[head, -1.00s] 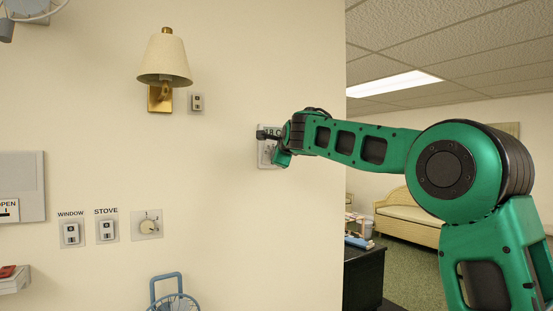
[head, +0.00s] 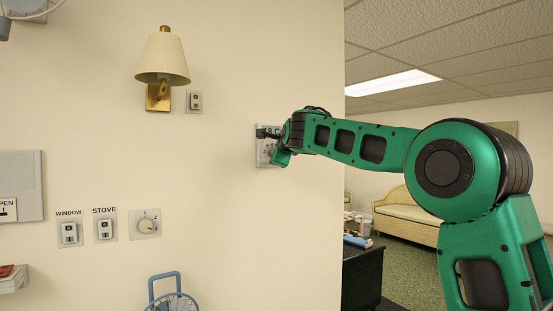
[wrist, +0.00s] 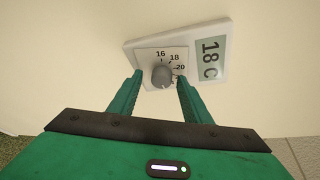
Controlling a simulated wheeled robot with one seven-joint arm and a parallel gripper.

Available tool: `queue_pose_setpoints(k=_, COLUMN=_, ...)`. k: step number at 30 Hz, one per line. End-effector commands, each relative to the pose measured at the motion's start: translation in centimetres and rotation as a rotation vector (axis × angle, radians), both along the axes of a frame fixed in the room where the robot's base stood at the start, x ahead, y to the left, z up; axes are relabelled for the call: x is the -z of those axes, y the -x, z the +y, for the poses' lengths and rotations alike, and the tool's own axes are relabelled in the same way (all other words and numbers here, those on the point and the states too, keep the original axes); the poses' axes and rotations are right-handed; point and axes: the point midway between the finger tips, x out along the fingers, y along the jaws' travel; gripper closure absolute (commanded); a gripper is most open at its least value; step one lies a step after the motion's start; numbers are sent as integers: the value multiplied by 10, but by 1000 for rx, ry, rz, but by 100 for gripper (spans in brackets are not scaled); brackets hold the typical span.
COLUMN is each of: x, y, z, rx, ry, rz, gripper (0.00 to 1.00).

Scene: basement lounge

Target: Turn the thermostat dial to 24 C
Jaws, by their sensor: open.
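The thermostat is a white wall plate (wrist: 205,32) with a display reading 18 C (wrist: 210,59). Its round grey dial (wrist: 161,76) sits on a scale where 16, 18 and 20 show; higher marks are hidden behind the right finger. My gripper (wrist: 159,79) is open, with one green finger on each side of the dial. Small gaps seem to remain, but I cannot tell whether either finger touches it. I cannot make out the dial's pointer. In the head view the thermostat (head: 262,160) is partly covered by my gripper (head: 270,142).
Left on the same wall are a lamp (head: 163,60), a small switch (head: 195,101), WINDOW (head: 69,232) and STOVE (head: 104,228) switches, and another knob plate (head: 145,224). A blue-framed fan (head: 172,300) stands below. The wall ends right of the thermostat; a dark desk (head: 362,275) stands beyond.

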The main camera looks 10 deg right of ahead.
Motion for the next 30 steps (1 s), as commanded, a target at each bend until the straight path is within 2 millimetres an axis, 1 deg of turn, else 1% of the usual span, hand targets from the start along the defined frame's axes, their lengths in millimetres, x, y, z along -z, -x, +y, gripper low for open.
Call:
queue_pose_setpoints(k=5, x=-5, y=16, z=0, rx=0, ry=1, rz=-2, gripper=56)
queue_pose_setpoints(k=15, x=-16, y=72, z=2, rx=1, ry=1, rz=-1, gripper=56)
queue_pose_setpoints(k=18, x=-18, y=85, z=2, rx=1, ry=0, rz=-1, gripper=56)
queue_pose_setpoints(k=24, x=-20, y=100, z=2, rx=2, ry=1, rz=1, gripper=56)
queue_pose_setpoints(k=30, x=-20, y=103, z=2, rx=1, ry=0, rz=2, gripper=56)
